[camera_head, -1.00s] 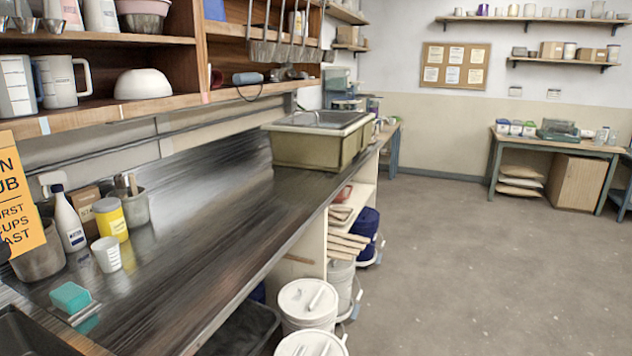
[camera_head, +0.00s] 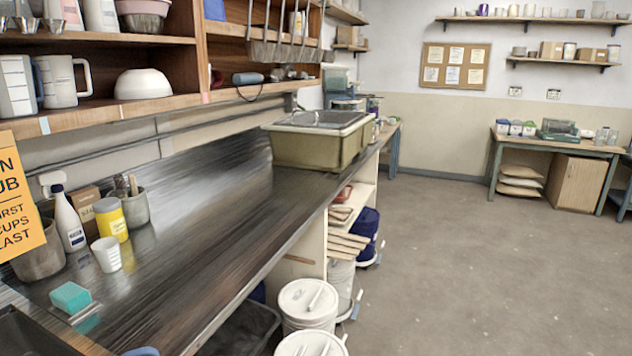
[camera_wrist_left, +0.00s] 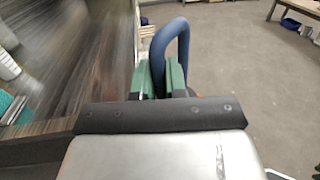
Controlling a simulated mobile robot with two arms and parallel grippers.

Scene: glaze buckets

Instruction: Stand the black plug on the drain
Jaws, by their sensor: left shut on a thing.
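My left gripper (camera_wrist_left: 160,78) shows in the left wrist view with green finger pads, shut on a thick blue curved loop (camera_wrist_left: 158,50) that arches up beyond the fingers. What the loop belongs to is hidden. A small blue piece (camera_head: 142,351) shows at the bottom edge of the head view; I cannot tell if it is the same thing. I do not see the black plug or the drain. A dark basin (camera_head: 25,335) is cut off at the lower left of the head view. My right gripper is not in view.
On the metal counter (camera_head: 190,240) stand a teal sponge (camera_head: 70,298), a white cup (camera_head: 106,254), a yellow jar (camera_head: 110,219) and a spray bottle (camera_head: 68,220). A large tub (camera_head: 310,148) stands farther back. White buckets (camera_head: 307,303) stand beside the counter. The floor to the right is clear.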

